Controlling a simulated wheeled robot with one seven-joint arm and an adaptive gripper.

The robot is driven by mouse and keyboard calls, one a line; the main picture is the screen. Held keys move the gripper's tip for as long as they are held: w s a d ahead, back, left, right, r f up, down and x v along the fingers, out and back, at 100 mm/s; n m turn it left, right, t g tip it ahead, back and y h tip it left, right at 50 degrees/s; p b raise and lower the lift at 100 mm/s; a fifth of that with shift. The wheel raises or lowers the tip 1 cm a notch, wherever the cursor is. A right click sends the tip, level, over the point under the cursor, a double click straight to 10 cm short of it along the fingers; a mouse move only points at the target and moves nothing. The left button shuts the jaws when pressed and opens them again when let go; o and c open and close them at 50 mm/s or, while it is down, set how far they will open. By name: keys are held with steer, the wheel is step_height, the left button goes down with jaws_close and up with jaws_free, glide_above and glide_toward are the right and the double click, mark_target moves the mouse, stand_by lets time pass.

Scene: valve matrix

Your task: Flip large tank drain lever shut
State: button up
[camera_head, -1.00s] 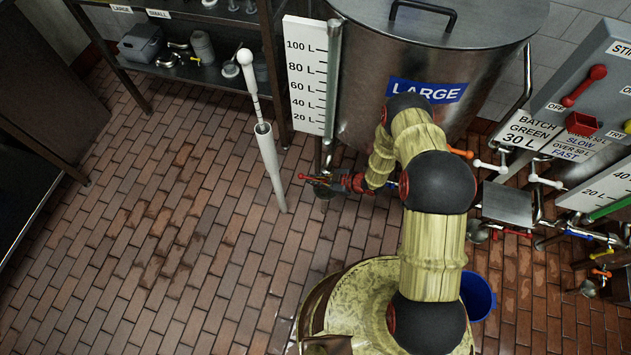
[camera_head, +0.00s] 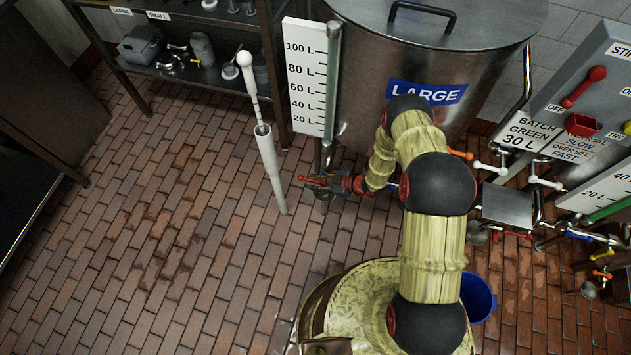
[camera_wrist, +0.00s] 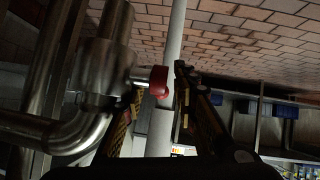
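The large tank (camera_head: 385,75) is a steel cylinder with a blue LARGE label. Its drain lever (camera_head: 304,178) has a red grip and sits low by the tank's left side, pointing left. In the wrist view the red lever (camera_wrist: 158,82) sticks out from a steel valve body (camera_wrist: 105,72) on the drain pipe. My gripper (camera_head: 322,184) is at the lever, below the sight gauge. In the wrist view my gripper (camera_wrist: 155,98) has its fingers apart, one on each side of the red grip. Contact with the lever cannot be told.
A white volume scale (camera_head: 305,75) stands beside the tank. A white pole (camera_head: 268,160) rises left of my gripper. A shelf (camera_head: 190,75) with fittings is behind. Control panels (camera_head: 595,85) and pipes with valves crowd the right. A blue bucket (camera_head: 478,298) stands near my base. The left floor is clear.

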steer(key=shift+d+r, duration=0.1)
steer(key=v, duration=1.1)
steer(key=shift+s+d+r, duration=0.2)
steer(key=shift+d, duration=0.05)
